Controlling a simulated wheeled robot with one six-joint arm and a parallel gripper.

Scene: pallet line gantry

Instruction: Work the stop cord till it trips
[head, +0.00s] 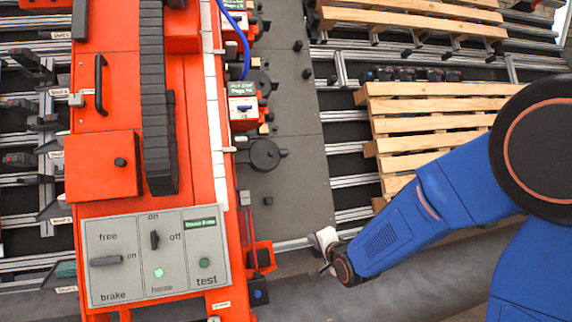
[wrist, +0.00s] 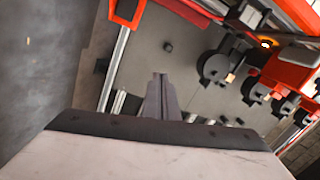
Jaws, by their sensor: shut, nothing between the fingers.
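No part in view can be told for certain as the stop cord. A blue cord or hose (head: 240,45) curves down along the machine's right side at the top of the head view; I cannot tell if it is the stop cord. My gripper (head: 320,271) is low in the head view, right of the red machine and apart from it. In the wrist view my gripper (wrist: 160,85) shows its fingers together and empty, above a grey plate. A red bracket (head: 264,255) sticks out from the machine just left of my gripper; a red frame part shows in the wrist view (wrist: 127,10).
A grey control panel (head: 130,260) has a lever, a switch and green lights. Round black housings (head: 265,155) stand along the grey plate (head: 295,130). Wooden pallets (head: 430,105) lie on rails to the right. Bare floor (head: 400,285) is below.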

